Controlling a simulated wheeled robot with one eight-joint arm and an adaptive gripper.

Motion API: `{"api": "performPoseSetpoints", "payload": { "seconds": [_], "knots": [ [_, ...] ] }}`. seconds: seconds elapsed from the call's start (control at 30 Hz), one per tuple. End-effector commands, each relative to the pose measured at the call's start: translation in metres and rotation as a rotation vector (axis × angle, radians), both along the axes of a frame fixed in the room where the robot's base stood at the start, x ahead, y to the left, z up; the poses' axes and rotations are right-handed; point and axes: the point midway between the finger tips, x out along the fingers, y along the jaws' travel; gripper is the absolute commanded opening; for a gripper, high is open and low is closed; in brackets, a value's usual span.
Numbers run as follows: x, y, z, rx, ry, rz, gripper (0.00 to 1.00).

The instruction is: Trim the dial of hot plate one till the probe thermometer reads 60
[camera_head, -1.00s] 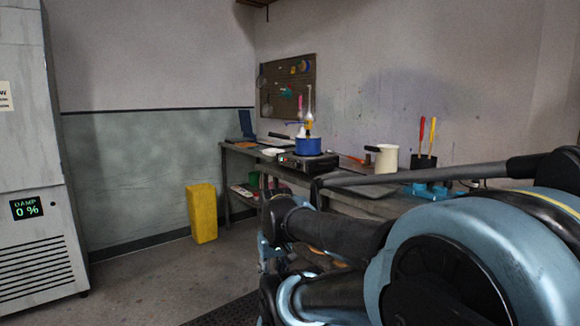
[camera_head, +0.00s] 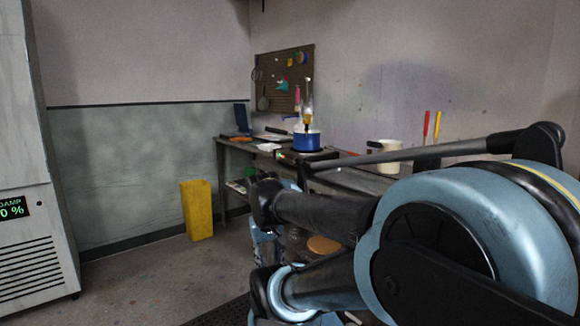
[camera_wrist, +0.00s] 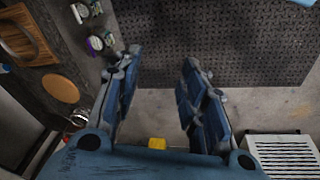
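A dark hot plate (camera_head: 297,155) stands on the bench in the head view, partly behind my arm. A blue pot (camera_head: 306,141) sits on it, with an upright glass and yellow piece (camera_head: 308,115) in or behind the pot; I cannot tell whether this is the probe thermometer. No dial or temperature reading can be made out. My gripper (camera_wrist: 157,66) is open and empty in the wrist view, its blue fingers spread above the floor and a dark mat. In the head view, my arm covers much of the bench front, and the gripper shows only partly, low before the bench.
The bench (camera_head: 230,143) runs along the back wall, with a cream pot (camera_head: 386,158) to the right. A yellow bin (camera_head: 197,210) and a cabinet reading 0 % (camera_head: 30,230) stand left. Jars (camera_wrist: 95,43) and wooden pieces (camera_wrist: 60,88) lie left in the wrist view. Floor between is clear.

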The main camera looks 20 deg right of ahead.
Motion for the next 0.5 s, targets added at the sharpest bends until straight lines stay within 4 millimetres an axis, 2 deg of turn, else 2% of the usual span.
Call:
{"api": "performPoseSetpoints", "payload": {
  "seconds": [0.3, 0.5],
  "knots": [
    [0.071, -0.050, 0.044, -0.231, -0.035, -0.112, 0.39],
    [0.121, -0.076, 0.069, -0.375, -0.078, -0.181, 0.39]
  ]
}}
